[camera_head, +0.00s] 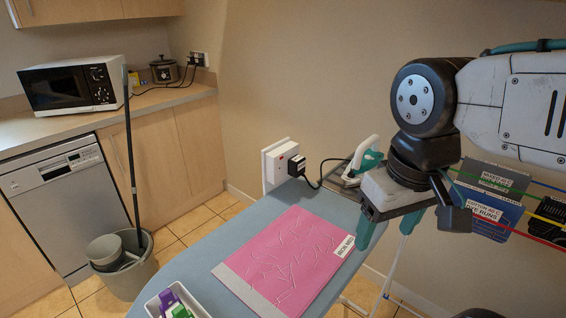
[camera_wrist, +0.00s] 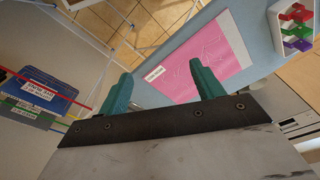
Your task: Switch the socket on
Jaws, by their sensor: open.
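The white wall socket (camera_head: 278,162) is on the wall behind the far end of the ironing board, with a small red mark on its face. A black plug (camera_head: 296,167) is in its right part, and a black cord runs from it towards the iron (camera_head: 362,160). The position of the switch is too small to tell. My gripper (camera_head: 384,224) is open and empty, to the right of the socket and nearer the camera, over the board's right edge. In the wrist view its two green fingers (camera_wrist: 160,90) are apart with nothing between them. The socket does not show in the wrist view.
The blue ironing board (camera_head: 228,232) bears a pink cloth (camera_head: 285,258) and a white tray of coloured clips (camera_head: 176,304). A bucket with a mop (camera_head: 124,262) stands left. Air before the socket looks clear.

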